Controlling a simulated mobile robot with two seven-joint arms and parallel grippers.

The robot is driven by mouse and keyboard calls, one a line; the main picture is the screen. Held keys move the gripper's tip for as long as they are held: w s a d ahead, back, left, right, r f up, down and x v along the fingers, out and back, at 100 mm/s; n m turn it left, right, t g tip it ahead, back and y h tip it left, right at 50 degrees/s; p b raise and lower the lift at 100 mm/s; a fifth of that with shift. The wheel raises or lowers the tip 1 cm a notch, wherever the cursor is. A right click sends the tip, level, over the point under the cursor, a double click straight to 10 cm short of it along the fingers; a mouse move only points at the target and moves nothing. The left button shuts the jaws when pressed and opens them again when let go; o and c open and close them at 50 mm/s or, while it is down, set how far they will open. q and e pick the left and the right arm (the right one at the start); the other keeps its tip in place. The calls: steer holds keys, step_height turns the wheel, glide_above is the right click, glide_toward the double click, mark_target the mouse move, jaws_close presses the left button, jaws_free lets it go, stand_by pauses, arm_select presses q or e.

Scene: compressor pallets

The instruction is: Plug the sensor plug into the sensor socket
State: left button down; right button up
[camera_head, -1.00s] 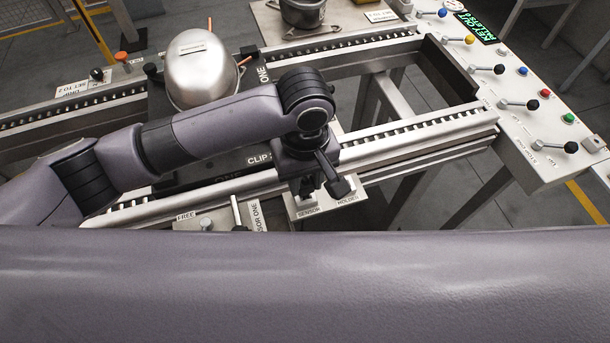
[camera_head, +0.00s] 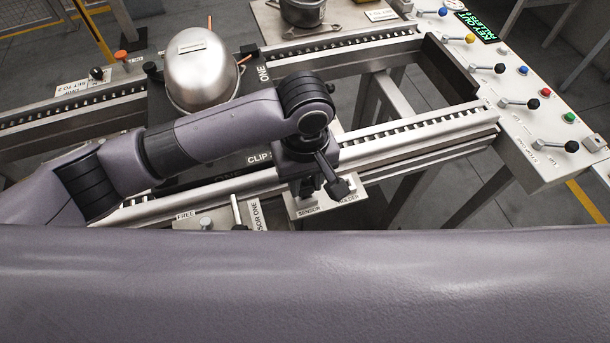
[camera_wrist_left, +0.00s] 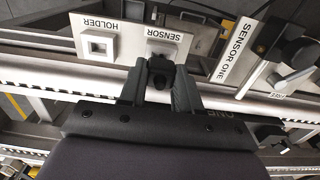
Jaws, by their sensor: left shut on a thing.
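My left gripper (camera_head: 318,188) points down over the front rail, beside the plate lettered SENSOR and HOLDER. In the left wrist view its two fingers (camera_wrist_left: 158,84) are shut on a small dark piece, taken as the sensor plug (camera_wrist_left: 158,70). The fingers hide much of the plug. The sensor socket (camera_wrist_left: 162,48), a pale block by the SENSOR label, lies just beyond the plug's tip. I cannot tell whether they touch. The empty-looking square holder (camera_wrist_left: 97,43) is to its left. My right gripper is not in view.
A silver domed compressor (camera_head: 200,75) stands on a dark pallet behind my left arm. A SENSOR ONE plate (camera_wrist_left: 232,48) and a dark clamp-like part (camera_wrist_left: 296,55) are right of the socket. A lever panel (camera_head: 525,110) is at the right.

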mark_target(306, 181)
arm_select(q)
steer(key=shift+f, duration=0.75)
steer(key=c, duration=0.7)
jaws_free()
steer(key=shift+r, duration=3.55)
steer(key=shift+s+d, duration=0.1)
